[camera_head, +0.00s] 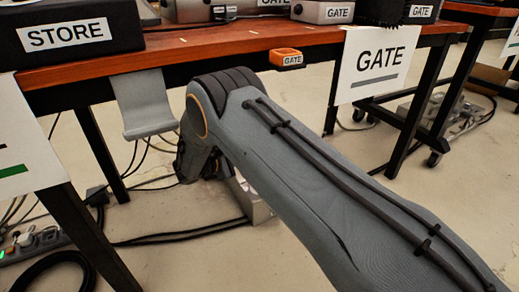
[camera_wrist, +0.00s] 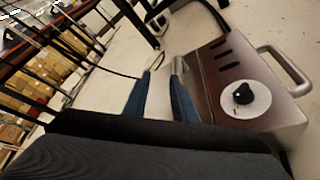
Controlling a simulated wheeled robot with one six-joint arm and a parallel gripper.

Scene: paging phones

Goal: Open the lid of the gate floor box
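A silver metal floor box (camera_wrist: 218,75) with a dark reflective top fills the right of the wrist view. Its top has several slots, a black knob (camera_wrist: 243,94) on a white disc, and a metal handle (camera_wrist: 284,68) at the right side. I cannot tell whether any lid on it stands open. In the head view a small part of a silver box (camera_head: 252,203) shows on the floor, mostly hidden behind my arm. My gripper (camera_wrist: 160,72) has its two blue fingers apart, with nothing seen held, just left of the box. The head view hides the fingers.
A wooden table (camera_head: 215,45) carries a black STORE box (camera_head: 70,35) and grey GATE boxes. A GATE sign (camera_head: 377,65) and an orange GATE holder (camera_head: 286,57) hang at its front. Cables and a power strip (camera_head: 35,245) lie at lower left.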

